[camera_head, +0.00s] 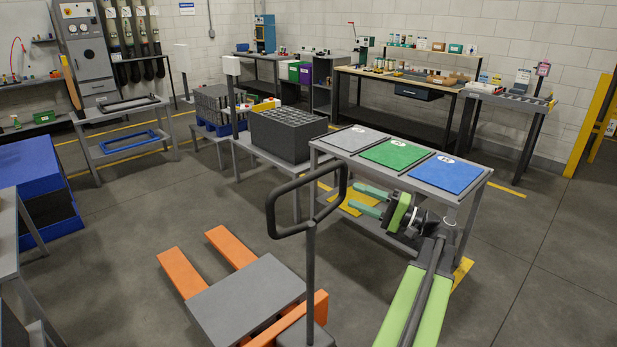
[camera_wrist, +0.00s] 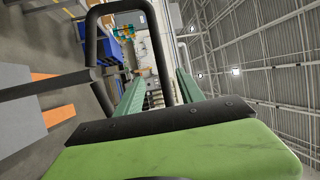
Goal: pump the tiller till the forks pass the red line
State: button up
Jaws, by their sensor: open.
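The tiller is a black loop handle (camera_head: 273,205) on a dark upright post; it also shows in the wrist view (camera_wrist: 94,40). The orange forks (camera_head: 178,273) lie low over the floor, left of the tiller, with a grey plate between them and the post. I cannot make out a red line. My gripper (camera_head: 352,197) has green fingers, open and empty, pointing left at the loop's right side. In the wrist view one side of the loop shows between the fingers (camera_wrist: 160,88); whether it touches them I cannot tell.
A grey table (camera_head: 475,187) with grey, green and blue panels stands behind my gripper. A dark crate (camera_head: 290,138) stands on a table to its left. A blue box (camera_head: 35,180) is at the far left. The floor left of the forks is free.

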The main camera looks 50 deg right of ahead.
aim_at(309, 178)
jog(key=p+x, duration=0.1)
jog(key=x, duration=0.7)
jog(key=p+x, duration=0.1)
jog(key=x, duration=0.7)
jog(key=shift+w+d+f+p, duration=0.1)
jog(key=shift+w+d+p, duration=0.1)
jog(key=shift+p, duration=0.15)
jog(key=shift+s, duration=0.1)
jog(key=shift+c, duration=0.2)
grip_shut()
jog(key=shift+a+f, duration=0.1)
